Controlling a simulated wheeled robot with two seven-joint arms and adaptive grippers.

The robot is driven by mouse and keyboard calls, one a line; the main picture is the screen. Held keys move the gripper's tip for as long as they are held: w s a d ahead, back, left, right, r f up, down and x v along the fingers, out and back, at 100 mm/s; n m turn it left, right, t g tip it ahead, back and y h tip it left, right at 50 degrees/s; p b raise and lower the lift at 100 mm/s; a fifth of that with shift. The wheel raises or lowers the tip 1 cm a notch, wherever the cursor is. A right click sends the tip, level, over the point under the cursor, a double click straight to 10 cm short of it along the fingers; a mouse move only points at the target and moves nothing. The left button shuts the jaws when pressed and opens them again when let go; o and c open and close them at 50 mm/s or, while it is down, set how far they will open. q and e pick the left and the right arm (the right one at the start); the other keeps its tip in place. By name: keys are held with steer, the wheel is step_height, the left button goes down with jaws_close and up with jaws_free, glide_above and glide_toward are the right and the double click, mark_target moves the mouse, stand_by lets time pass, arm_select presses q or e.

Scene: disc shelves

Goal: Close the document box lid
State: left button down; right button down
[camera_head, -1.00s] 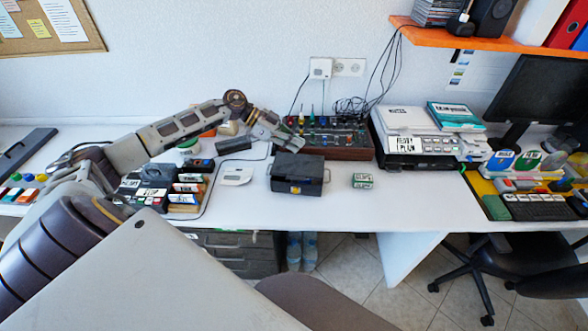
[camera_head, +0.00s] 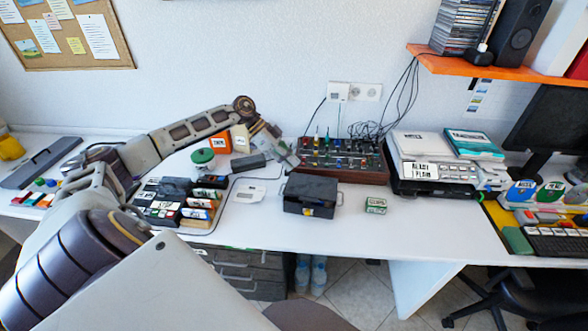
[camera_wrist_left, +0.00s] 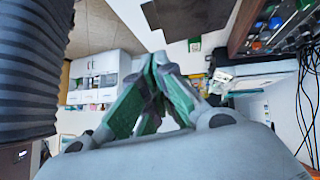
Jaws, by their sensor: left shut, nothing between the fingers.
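The dark grey document box (camera_head: 309,192) stands on the white desk, with a small yellow mark low on its front. Its lid appears to lie down flat over the box; I cannot tell whether it is fully shut. My left gripper (camera_head: 291,161) is just behind the box's back left corner in the head view, its fingers together and empty. I cannot tell whether it touches the box. In the left wrist view the gripper's green-padded fingertips (camera_wrist_left: 158,60) meet, and a dark grey surface at the top is probably part of the box. My right gripper is not in view.
A mixer-like panel with knobs (camera_head: 340,160) stands behind the box. A small green-and-white box (camera_head: 375,205) lies to its right, and a white device (camera_head: 250,191) to its left. An organizer (camera_head: 172,205) is farther left. The desk in front of the box is clear.

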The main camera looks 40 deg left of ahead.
arm_select(q)
steer(key=x, duration=0.2)
glide_toward(317, 200)
steer(key=d, duration=0.1)
steer(key=w+d+r, duration=0.1)
steer(key=d, duration=0.1)
steer(key=shift+w+p, duration=0.2)
steer(key=shift+p, duration=0.1)
step_height(317, 200, down, 2)
steer(key=shift+s+f, duration=0.1)
steer(key=shift+s, duration=0.05)
steer(key=shift+s+d+f, duration=0.1)
steer(key=shift+s+f, duration=0.05)
steer(key=shift+f, duration=0.85)
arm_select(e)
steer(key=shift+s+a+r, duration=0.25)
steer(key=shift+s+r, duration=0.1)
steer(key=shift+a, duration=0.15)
